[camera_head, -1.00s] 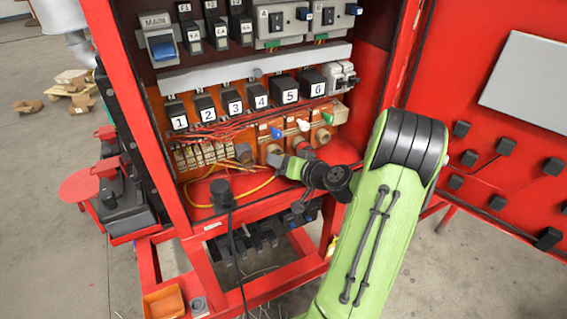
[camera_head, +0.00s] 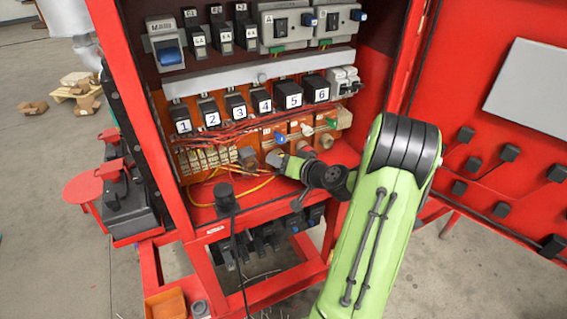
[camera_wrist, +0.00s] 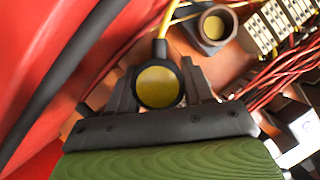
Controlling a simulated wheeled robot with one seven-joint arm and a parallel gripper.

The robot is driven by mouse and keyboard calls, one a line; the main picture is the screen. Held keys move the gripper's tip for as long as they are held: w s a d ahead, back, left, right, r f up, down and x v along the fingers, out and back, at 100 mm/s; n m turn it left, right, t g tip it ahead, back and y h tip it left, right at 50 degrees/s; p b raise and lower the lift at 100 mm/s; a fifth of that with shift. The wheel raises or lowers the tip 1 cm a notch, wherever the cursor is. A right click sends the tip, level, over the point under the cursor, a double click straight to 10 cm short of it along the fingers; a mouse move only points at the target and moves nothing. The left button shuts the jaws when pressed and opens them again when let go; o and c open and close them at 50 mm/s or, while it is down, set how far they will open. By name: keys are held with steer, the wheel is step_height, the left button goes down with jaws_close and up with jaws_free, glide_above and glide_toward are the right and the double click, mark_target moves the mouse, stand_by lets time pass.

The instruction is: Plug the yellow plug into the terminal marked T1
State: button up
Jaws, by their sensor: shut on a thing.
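My gripper (camera_wrist: 160,95) is shut on the yellow plug (camera_wrist: 158,86), a round black-rimmed plug with a yellow face in the wrist view. A yellow cable runs up from the plug. In the head view my gripper (camera_head: 283,163) is low in the red cabinet, in front of the orange terminal row, and the plug cannot be made out there. A round terminal (camera_wrist: 213,27) with a dull yellow face and dark rim stands apart from the plug, above and right of it in the wrist view. I cannot read a T1 mark in either view.
Blue (camera_head: 279,137), white and green levers sit above the round terminals. Red wires (camera_head: 235,133) and yellow cables lie near my gripper. A black plug (camera_head: 224,194) with a hanging cable is at the shelf edge. The red cabinet wall (camera_wrist: 60,50) is close on the left.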

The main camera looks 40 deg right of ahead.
steer(key=shift+w, duration=0.2)
steer(key=o, duration=1.1)
steer(key=b+v, duration=0.2)
steer(key=v, duration=1.3)
steer(key=shift+s, duration=0.35)
steer(key=shift+r, duration=0.1)
